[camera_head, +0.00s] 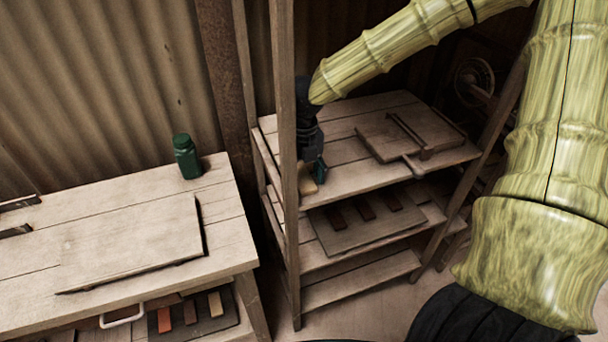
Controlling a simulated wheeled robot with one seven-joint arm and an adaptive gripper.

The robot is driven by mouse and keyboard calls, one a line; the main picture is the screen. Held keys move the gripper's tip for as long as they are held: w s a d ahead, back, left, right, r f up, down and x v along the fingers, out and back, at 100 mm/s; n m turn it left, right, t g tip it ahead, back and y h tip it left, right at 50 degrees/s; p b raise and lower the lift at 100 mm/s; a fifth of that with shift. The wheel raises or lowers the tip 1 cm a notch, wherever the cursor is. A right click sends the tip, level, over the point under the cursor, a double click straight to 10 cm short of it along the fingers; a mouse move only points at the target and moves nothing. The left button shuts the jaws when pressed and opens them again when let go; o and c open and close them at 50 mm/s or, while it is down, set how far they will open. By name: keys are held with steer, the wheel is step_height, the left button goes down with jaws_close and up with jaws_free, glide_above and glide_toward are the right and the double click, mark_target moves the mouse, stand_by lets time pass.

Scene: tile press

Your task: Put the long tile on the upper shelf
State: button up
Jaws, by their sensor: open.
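My gripper (313,172) is open and points down over the left front part of the upper shelf (350,178) of the wooden rack. A pale tan tile (307,186) shows right below the gripper at the shelf's left end, partly hidden by the gripper and the rack's front post. It appears to lie on the shelf boards; whether the fingers touch it, and its full length, I cannot tell.
A wooden board with a handle (400,138) lies on the upper shelf's right. The shelf below holds a tray (350,238) with dark red tiles. Left stands a table (225,235) with a green bottle (187,157); a tray of tiles (230,325) sits beneath. The rack post (285,150) stands close to my gripper.

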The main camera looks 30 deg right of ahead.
mark_target(304, 179)
steer(key=shift+r, duration=0.1)
step_height(304, 179, up, 12)
stand_by(0.5)
